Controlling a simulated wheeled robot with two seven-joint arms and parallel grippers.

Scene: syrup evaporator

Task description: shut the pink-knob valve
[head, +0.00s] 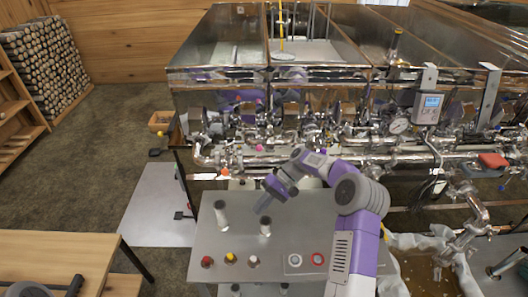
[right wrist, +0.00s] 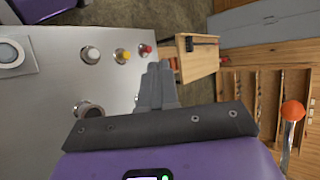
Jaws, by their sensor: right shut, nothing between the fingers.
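A small pink knob (head: 259,147) shows on the pipework at the front of the evaporator in the head view. A smaller pinkish spot (head: 259,101) sits higher up, against the shiny metal. I cannot tell the valve's position. My right gripper (head: 263,208) is shut and empty, pointing down and left above the steel control panel, below and apart from the pink knob. Its closed fingers (right wrist: 157,85) also show in the right wrist view, where I make out no pink knob. My left gripper does not show clearly in either view.
An orange knob (head: 225,172) stands left of the pink one; an orange knob on a metal stem (right wrist: 293,110) shows in the wrist view. The steel panel (head: 215,262) carries red, yellow and white buttons and upright posts. A wooden table (head: 60,255) is at lower left.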

